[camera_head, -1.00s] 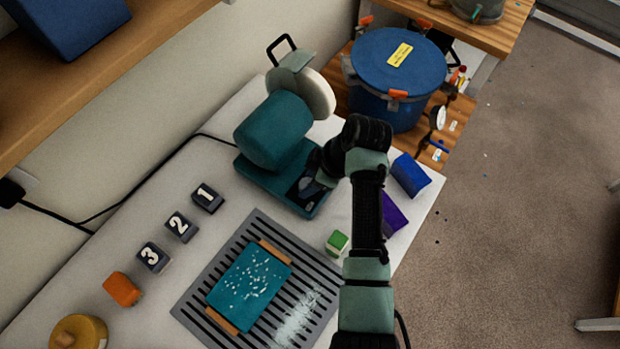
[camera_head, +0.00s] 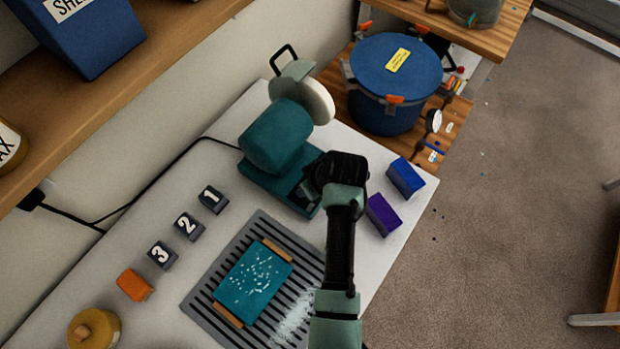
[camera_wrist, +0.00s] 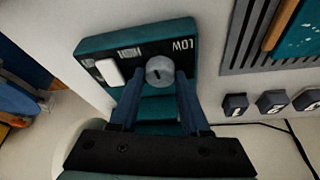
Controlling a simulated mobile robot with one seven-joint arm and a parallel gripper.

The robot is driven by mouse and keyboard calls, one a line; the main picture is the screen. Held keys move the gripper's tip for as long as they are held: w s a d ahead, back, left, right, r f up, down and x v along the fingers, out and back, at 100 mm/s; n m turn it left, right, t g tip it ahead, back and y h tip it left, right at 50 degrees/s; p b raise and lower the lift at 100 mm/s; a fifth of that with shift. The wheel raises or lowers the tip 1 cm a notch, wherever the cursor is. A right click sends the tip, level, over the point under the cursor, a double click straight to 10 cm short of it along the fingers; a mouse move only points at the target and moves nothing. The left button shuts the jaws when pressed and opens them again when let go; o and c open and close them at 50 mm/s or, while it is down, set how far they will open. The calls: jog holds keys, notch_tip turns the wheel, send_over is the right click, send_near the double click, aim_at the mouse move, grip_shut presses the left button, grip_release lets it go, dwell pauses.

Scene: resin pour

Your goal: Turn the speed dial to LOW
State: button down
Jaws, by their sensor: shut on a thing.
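The teal buffing machine (camera_head: 275,140) with a white wheel stands at the back of the white bench. Its base shows in the wrist view (camera_wrist: 95,45), with a black panel. The grey round speed dial (camera_wrist: 160,69) sits on that panel, with a dark mark on its face. The word LOW is printed right of the dial, and another label, hard to read, lies to its left. My gripper (camera_wrist: 158,85) is shut on the dial, one finger on each side. In the head view my gripper and wrist hide the dial.
A white rocker switch (camera_wrist: 109,72) sits beside the dial. Blue (camera_head: 405,177) and purple (camera_head: 383,214) blocks lie right of my arm. A slotted grey mat (camera_head: 205,290) holds a teal slab. A blue lidded pot (camera_head: 385,115) stands behind.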

jog(key=m+p, duration=0.1)
jog(key=m, duration=0.1)
jog(key=m+h+p, duration=0.1)
jog(key=m, duration=0.1)
jog(key=shift+a+r+t, duration=0.15)
jog(key=shift+a+t, duration=0.05)
jog(key=shift+t, duration=0.2)
jog(key=shift+m+h+p, duration=0.45)
jog(key=shift+m+h, duration=0.65)
jog(key=shift+m, duration=1.4)
jog(key=shift+c, duration=1.9)
grip_release()
jog(key=shift+s, duration=0.1)
jog(key=b+v, duration=0.1)
jog(key=v, duration=1.1)
jog(key=shift+s+r, duration=0.15)
jog(key=shift+r, duration=0.2)
jog(key=shift+a, duration=0.15)
